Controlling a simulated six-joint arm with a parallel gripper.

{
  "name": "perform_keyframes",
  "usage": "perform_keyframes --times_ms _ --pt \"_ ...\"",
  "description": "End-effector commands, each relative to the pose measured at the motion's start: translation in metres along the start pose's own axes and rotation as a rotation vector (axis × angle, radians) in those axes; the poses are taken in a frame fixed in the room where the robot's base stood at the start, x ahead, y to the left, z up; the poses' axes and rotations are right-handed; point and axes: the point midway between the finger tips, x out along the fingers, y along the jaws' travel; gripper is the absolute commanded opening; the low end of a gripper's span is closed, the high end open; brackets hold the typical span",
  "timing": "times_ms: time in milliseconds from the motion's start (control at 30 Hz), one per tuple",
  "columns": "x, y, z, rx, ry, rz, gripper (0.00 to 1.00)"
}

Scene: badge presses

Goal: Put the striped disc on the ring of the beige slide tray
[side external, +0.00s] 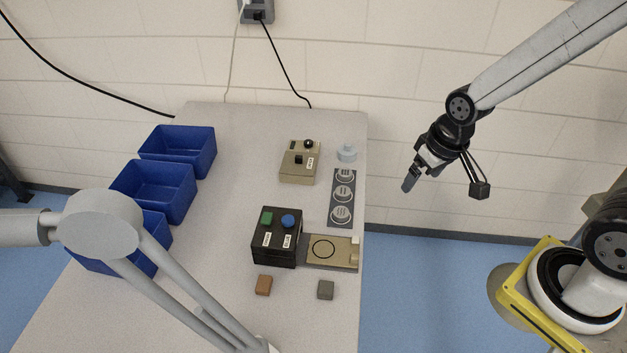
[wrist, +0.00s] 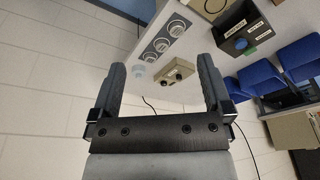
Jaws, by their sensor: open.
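Three pale round discs with line markings sit in a row on a dark grey strip (side external: 331,222): a far one (side external: 344,175), a middle one (side external: 343,192) and a near one (side external: 341,214).
A brown block (side external: 263,285) and a grey block (side external: 325,290) lie in front of the press. Blue bins (side external: 154,188) line the left. A grey stand partly blocks the lower left.

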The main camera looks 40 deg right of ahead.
Motion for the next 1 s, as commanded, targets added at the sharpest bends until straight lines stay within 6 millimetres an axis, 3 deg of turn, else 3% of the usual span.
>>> perform_keyframes --times_ms 467,1000 --pt "0.049 0.007 -0.086 0.548 -0.091 -0.023 1.00" --pt "0.143 0.023 -0.164 1.233 -0.230 -0.034 1.00"
